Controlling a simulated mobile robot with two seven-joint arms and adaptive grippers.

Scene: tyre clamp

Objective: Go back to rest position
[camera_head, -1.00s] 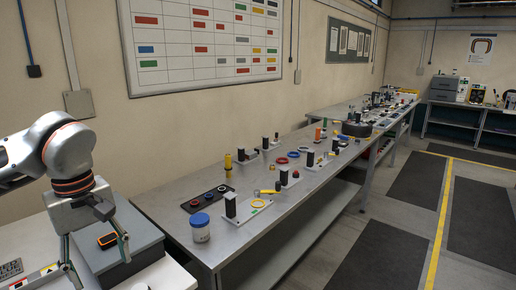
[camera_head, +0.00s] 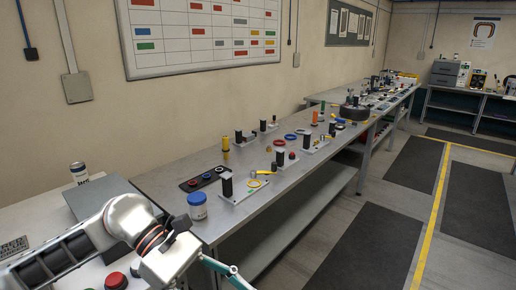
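My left arm comes in from the lower left in the head view. My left gripper (camera_head: 222,270) is at the bottom edge, in front of the long workbench (camera_head: 225,232). Only its body and one teal finger link show clearly. The fingertips are cut off by the frame, so I cannot tell whether it is open or holds anything. My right arm and gripper are not in view.
A blue-lidded jar (camera_head: 198,206) stands on the workbench's near end, close beyond my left gripper. Floor to the right is clear.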

